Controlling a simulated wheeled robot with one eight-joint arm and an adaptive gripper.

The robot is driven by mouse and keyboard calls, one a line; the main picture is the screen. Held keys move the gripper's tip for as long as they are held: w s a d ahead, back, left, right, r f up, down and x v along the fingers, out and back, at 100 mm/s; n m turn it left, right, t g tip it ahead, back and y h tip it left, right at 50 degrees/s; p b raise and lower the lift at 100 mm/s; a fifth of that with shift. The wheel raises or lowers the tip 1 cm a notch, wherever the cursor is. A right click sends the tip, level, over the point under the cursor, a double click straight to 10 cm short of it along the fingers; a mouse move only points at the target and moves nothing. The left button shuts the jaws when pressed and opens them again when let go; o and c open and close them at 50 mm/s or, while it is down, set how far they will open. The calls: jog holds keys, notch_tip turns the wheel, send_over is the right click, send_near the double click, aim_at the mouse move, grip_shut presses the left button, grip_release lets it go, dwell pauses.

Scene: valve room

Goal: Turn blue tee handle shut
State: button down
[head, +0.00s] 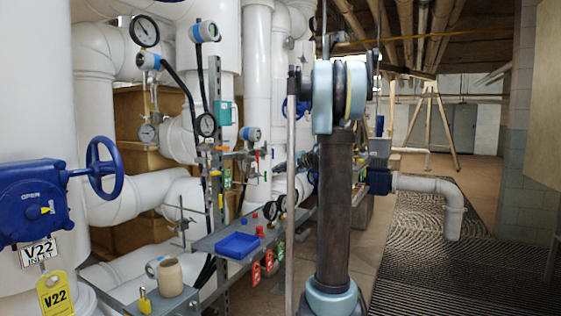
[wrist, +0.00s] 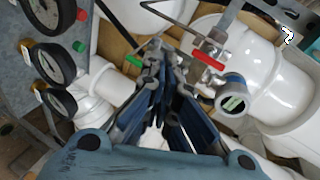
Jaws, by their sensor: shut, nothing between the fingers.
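I cannot pick out a blue tee handle with certainty in either view; it may be hidden by my fingers or by my arm. My gripper (wrist: 166,78) fills the lower middle of the wrist view, its dark blue-grey fingers shut and empty. Past the fingertips is a metal valve fitting with a red handle (wrist: 208,60) to the right. A small green handle (wrist: 132,61) shows just left of the tips. Whether the fingers touch any of these I cannot tell.
Round gauges (wrist: 52,63) line the left of the wrist view, and white pipes (wrist: 282,72) fill the right. A blue handwheel (head: 104,168) is at left; floor is open at right.

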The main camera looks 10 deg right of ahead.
jog(key=w+d+r+m+t, duration=0.2)
jog(key=w+d+m+t, duration=0.2)
jog(key=w+d, duration=0.9)
jog(key=w+a, duration=0.6)
jog(key=a, duration=0.3)
jog(key=shift+w+a+r+y, duration=0.15)
jog(key=shift+w+a+y, duration=0.15)
jog(key=shift+w+y, duration=0.1)
